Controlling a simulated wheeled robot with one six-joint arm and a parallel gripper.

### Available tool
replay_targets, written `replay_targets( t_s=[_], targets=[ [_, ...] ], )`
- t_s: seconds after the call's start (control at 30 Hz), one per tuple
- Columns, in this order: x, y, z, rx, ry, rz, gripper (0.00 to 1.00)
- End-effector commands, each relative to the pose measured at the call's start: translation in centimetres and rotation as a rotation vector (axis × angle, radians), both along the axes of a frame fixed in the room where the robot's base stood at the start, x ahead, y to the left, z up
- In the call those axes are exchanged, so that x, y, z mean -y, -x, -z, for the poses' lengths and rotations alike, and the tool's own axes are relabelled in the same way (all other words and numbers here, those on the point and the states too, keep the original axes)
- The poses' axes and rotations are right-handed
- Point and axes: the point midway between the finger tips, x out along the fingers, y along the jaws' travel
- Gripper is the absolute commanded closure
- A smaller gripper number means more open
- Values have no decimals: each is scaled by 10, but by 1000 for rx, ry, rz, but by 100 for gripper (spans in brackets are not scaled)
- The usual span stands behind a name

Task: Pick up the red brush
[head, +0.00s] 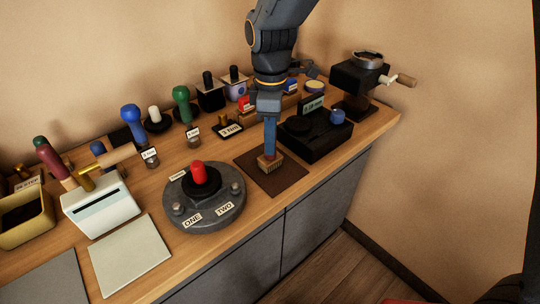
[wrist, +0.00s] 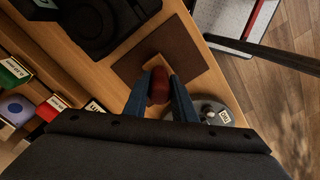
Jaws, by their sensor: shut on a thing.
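The red brush shows in the wrist view as a dark red handle (wrist: 158,88) between the two blue fingers of my gripper (wrist: 160,80). In the head view my gripper (head: 270,148) points straight down over the brown mat (head: 288,179). The brush's wooden head (head: 270,163) shows just below the fingertips, upright. The fingers hide its handle in the head view. My gripper is shut on the brush. I cannot tell whether the head touches the mat or is slightly above it.
A black scale (head: 315,136) stands close on the right, with a grinder (head: 358,78) behind it. A round grey base (head: 204,214) with a red knob is on the left. Several tools and labelled blocks line the back. The counter's front edge is near the mat.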

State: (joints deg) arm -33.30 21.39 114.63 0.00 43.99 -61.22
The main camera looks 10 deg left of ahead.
Motion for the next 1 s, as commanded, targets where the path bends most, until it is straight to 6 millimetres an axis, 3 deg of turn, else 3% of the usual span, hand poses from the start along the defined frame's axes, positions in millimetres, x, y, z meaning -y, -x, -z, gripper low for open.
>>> replay_targets(
  t_s=[0.27, 0.7, 1.0],
  targets=[
    [-1, -1, -8, 4, -2, 0, 100],
    [-1, -1, -83, 4, -2, 0, 100],
    [0, 0, -101, 1, -1, 0, 100]
  ],
)
